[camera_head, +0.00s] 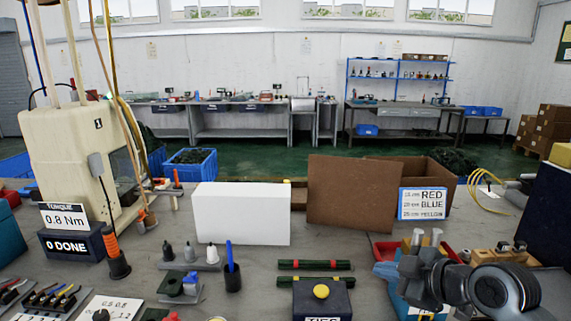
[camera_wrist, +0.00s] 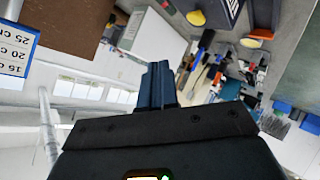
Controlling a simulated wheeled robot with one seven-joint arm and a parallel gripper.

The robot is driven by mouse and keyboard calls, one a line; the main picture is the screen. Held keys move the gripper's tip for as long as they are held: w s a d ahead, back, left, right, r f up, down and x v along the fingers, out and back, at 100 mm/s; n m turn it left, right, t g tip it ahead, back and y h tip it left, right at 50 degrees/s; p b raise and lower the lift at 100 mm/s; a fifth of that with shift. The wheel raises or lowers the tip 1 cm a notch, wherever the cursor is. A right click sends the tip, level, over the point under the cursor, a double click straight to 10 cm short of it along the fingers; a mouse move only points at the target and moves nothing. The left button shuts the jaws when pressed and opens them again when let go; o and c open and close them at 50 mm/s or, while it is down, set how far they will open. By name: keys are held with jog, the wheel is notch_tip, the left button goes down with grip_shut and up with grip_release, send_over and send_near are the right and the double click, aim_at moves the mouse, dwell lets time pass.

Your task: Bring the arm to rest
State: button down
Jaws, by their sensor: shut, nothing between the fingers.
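My gripper (camera_wrist: 158,84) shows in the wrist view with its two dark blue fingers close together and nothing between them. In the head view my dark grey arm is folded at the lower right, above the worktable (camera_head: 240,275) and in front of small bins. The fingertips are hard to make out there. The wrist view is strongly tilted and shows the room, a brown board and the bench tools past the fingers.
A white box (camera_head: 241,213) and a brown cardboard panel (camera_head: 350,194) stand mid-table. A colour sign (camera_head: 422,203) stands right of them. A blue bin (camera_head: 416,309) and a red bin (camera_head: 388,250) lie by my arm. A beige machine (camera_head: 75,150) stands left.

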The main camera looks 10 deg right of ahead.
jog(key=s+a+r+m+t+h, duration=0.1)
jog(key=s+a+m+t, duration=0.2)
jog(key=a, duration=0.4)
jog(key=s+a+r+m+t, duration=0.1)
jog(key=s+a+m+t, duration=0.1)
jog(key=a+m, duration=0.45)
jog(key=s+a+f+m+h, duration=0.2)
jog(key=s+f+m, duration=0.15)
jog(key=s, duration=0.55)
jog(key=s+f+m+g+h, duration=0.1)
jog(key=s+f+h, duration=0.15)
jog(key=s, duration=0.75)
jog(key=s+d+r+n, duration=0.1)
jog(key=s+d, duration=0.1)
jog(key=s, duration=0.4)
jog(key=s+d+r+y, duration=0.1)
jog(key=s+d, duration=0.2)
jog(key=s, duration=0.4)
jog(key=s+d+n, duration=0.1)
jog(key=s+d, duration=0.1)
jog(key=s, duration=0.4)
jog(key=shift+s+d+r+n, duration=0.15)
jog(key=shift+d+r+n, duration=0.15)
jog(key=shift+r, duration=0.1)
